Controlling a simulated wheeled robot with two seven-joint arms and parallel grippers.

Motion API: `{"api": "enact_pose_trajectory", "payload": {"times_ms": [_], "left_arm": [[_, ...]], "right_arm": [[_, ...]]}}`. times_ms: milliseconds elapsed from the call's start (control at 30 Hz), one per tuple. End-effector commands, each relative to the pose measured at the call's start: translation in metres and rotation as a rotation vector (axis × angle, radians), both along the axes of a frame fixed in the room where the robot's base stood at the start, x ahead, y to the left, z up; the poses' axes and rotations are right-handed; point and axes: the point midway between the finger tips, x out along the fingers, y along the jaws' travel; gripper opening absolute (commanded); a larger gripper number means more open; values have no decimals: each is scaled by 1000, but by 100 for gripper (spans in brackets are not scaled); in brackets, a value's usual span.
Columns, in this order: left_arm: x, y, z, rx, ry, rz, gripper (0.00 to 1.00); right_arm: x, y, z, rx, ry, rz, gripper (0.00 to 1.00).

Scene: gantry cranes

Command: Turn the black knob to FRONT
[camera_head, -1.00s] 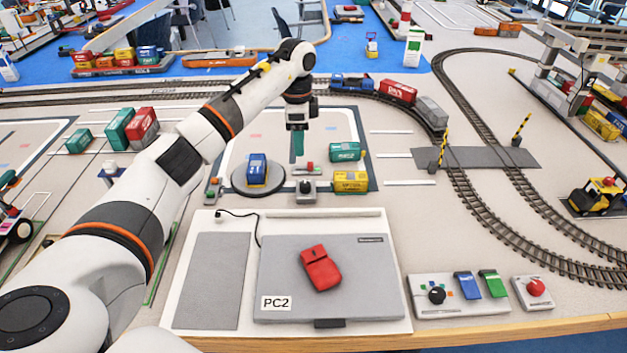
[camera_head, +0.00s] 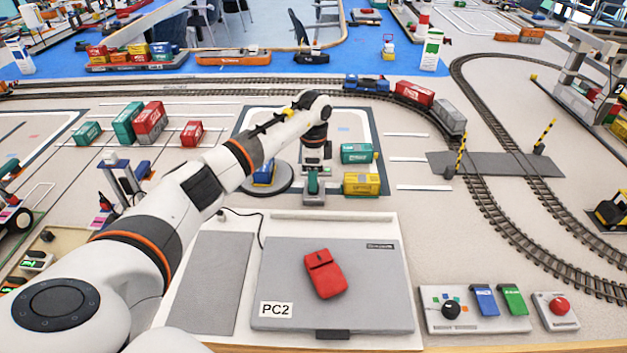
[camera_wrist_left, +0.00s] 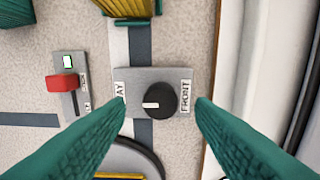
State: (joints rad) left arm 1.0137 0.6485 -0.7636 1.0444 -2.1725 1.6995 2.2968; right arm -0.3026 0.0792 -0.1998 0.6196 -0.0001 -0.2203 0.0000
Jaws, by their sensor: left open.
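The black knob (camera_wrist_left: 160,99) sits on a grey plate (camera_wrist_left: 182,76) in the left wrist view. Its white mark points left, towards a label ending in "AY" that my finger partly covers. The "FRONT" label (camera_wrist_left: 186,97) is on the right of the plate. My left gripper (camera_wrist_left: 160,104) is open, with one green finger at each side of the knob and gaps between. In the head view my left gripper (camera_head: 313,188) points down over the plate (camera_head: 312,200), and the knob is hidden there. My right gripper is not in view.
A red lever switch (camera_wrist_left: 62,83) lies left of the plate in the wrist view. A turntable (camera_head: 283,186), a green container (camera_head: 357,153) and a yellow container (camera_head: 361,184) stand close to the gripper. Another black knob (camera_head: 451,309) is on the front-right control box.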

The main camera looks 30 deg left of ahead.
Motion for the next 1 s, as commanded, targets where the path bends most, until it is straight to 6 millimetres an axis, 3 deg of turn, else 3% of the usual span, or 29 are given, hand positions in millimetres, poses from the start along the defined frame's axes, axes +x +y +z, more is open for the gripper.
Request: {"api": "enact_pose_trajectory", "payload": {"times_ms": [200,500,800,1000], "left_arm": [[0,0,-19,-1,-1,0,49],[0,0,-21,1,-1,0,49],[0,0,-21,0,-1,-1,5],[0,0,-21,0,-1,-15,5]], "right_arm": [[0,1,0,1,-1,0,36],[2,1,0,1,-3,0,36],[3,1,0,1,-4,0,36],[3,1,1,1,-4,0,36]]}}
